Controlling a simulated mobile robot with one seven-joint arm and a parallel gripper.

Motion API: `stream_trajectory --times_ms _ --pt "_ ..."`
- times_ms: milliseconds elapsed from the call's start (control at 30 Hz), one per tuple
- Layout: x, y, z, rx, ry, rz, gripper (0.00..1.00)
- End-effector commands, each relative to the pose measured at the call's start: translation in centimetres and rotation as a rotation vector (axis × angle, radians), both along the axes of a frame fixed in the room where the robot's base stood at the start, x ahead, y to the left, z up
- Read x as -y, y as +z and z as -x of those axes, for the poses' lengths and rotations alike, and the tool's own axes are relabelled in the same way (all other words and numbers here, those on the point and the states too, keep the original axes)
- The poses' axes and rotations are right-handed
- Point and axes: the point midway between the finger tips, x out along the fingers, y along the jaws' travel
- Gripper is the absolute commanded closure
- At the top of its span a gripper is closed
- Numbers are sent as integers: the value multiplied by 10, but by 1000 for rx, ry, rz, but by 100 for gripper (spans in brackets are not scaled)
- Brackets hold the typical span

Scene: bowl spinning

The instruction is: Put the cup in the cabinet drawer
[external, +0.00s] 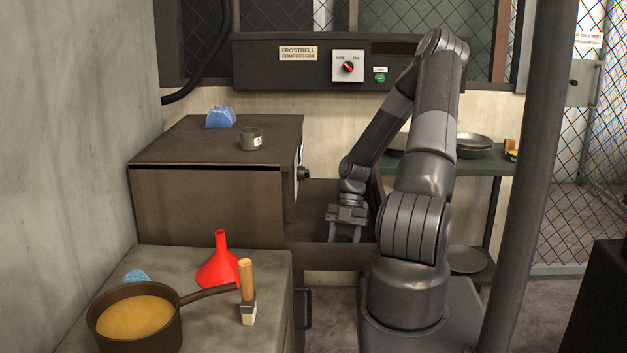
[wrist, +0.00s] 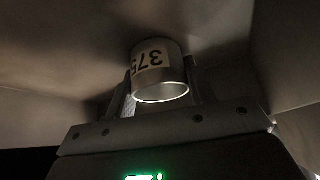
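A grey metal cup (wrist: 160,65) with a white label reading 375, upside down in the picture, shows between the fingers of my gripper in the wrist view. The fingers lie close along both sides; I cannot tell whether they press on it. In the external view my gripper (external: 345,236) points down inside the open cabinet drawer (external: 332,258), its fingers apart. The drawer's near wall hides the fingertips and anything below them. The brown cabinet (external: 205,205) stands left of the drawer. A second small grey cup (external: 251,138) with a white label sits on its top.
A blue object (external: 221,117) lies on the cabinet top. A counter (external: 215,310) in front holds a pan (external: 140,318) of yellow-brown contents, a red funnel (external: 219,265) and a wooden-handled tool (external: 247,290). A green shelf (external: 480,162) with bowls (external: 473,146) stands behind my arm.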

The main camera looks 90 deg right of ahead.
Motion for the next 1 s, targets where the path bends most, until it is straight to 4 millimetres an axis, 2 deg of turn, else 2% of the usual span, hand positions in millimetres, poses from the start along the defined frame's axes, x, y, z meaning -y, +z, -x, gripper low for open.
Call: stream_trajectory --times_ms 33,267,567,667,1000 --pt "0 0 0 0 0 0 47" --pt "0 0 0 0 0 0 30" --pt "1 4 0 0 0 1 30" --pt "8 14 2 -1 -1 4 30" --pt "42 76 12 -1 -2 4 30"
